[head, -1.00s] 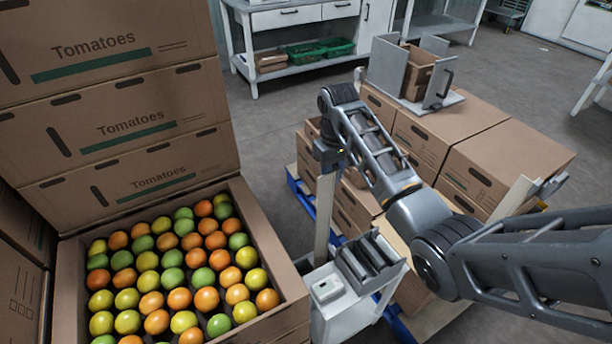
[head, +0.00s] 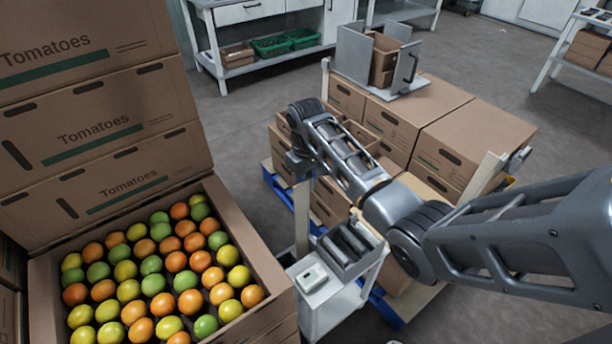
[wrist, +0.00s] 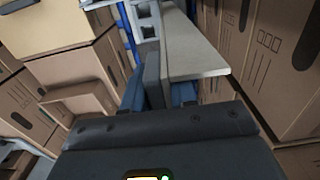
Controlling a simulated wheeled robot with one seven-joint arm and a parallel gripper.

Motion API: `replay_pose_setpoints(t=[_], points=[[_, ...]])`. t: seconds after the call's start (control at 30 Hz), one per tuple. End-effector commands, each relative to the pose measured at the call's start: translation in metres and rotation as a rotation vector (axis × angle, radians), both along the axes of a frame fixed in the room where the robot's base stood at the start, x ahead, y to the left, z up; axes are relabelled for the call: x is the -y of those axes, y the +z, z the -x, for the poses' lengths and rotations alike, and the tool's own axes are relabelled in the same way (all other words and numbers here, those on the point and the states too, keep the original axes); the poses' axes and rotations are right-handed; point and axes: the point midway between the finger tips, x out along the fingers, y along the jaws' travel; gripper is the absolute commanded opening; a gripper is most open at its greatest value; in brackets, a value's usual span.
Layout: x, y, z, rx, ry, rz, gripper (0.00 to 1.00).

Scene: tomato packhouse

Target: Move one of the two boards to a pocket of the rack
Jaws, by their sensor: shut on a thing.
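My gripper (head: 301,166) is shut on a pale, flat board (head: 302,212), which hangs below it nearly upright, left of the rack. In the wrist view the board (wrist: 194,48) runs away from the dark fingers (wrist: 160,82). The grey rack (head: 350,250) has several dark, slot-like pockets and sits on a white stand. The held board is beside the rack, not in a pocket; its lower end is partly hidden behind the stand. Another pale upright board (head: 485,176) stands at the right corner of the carton stack; whether it is the task's other board is unclear.
A small pale device (head: 311,277) sits beside the rack. Tomato cartons and an open crate of tomatoes (head: 262,240) fill the left. Stacked cartons (head: 455,130) on a blue pallet stand behind my arm, topped by a grey holder (head: 357,65). Open floor lies beyond.

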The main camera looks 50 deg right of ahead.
Motion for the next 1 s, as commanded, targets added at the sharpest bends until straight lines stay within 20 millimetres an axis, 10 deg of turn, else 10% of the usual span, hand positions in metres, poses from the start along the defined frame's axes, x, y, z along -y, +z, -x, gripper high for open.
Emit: replay_pose_setpoints(t=[1.0], points=[[-0.0013, -0.0074, 0.0054, 0.001, 0.0, 0.0, 0.0]])
